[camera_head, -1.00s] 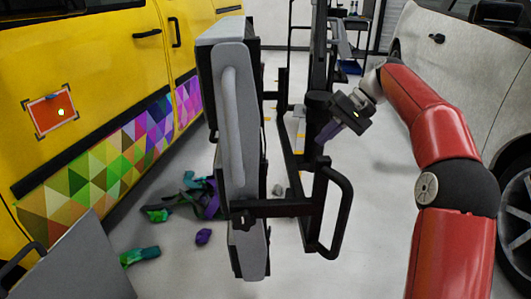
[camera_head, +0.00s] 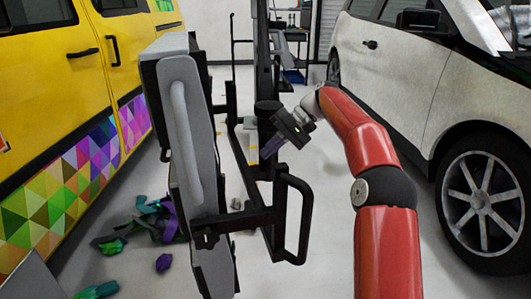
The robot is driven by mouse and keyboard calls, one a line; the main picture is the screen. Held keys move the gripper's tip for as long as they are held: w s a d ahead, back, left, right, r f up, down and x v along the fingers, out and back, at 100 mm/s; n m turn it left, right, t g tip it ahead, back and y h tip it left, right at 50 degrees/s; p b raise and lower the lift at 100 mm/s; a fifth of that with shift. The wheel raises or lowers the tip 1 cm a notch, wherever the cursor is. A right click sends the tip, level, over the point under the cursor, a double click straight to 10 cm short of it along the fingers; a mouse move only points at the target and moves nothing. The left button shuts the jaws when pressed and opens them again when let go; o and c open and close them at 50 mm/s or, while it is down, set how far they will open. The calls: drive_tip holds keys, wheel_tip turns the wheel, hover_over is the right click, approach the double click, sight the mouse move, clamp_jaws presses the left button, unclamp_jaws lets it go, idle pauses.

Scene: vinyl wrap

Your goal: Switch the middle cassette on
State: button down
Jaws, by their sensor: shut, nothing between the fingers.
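A grey cassette panel (camera_head: 178,130) with a long curved handle hangs upright on the black stand, left of centre. Another grey panel (camera_head: 213,273) shows below it. I see them at a steep angle, and cannot tell which is the middle cassette. No switch can be made out. My gripper (camera_head: 268,150) is shut and empty, at the end of my red arm. In the picture it is right of the panels, in front of the stand's dark upright, and apart from the panels.
The black stand has a loop handle (camera_head: 300,220) sticking out to the right. A yellow van (camera_head: 40,95) with patterned wrap is at left. A white car (camera_head: 420,75) is at right. Wrap scraps (camera_head: 150,222) lie on the floor. A shelf cart (camera_head: 290,40) stands behind.

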drive_tip(key=s+a+f+b, duration=0.1)
drive_tip(key=a+f, duration=0.3)
drive_tip(key=a, duration=0.5)
drive_tip(key=shift+s+b, duration=0.4)
drive_tip(key=shift+a+r+h+p, duration=0.1)
drive_tip(key=shift+a+h+p, duration=0.4)
drive_tip(key=shift+p, duration=0.5)
drive_tip(key=shift+s+r, duration=0.1)
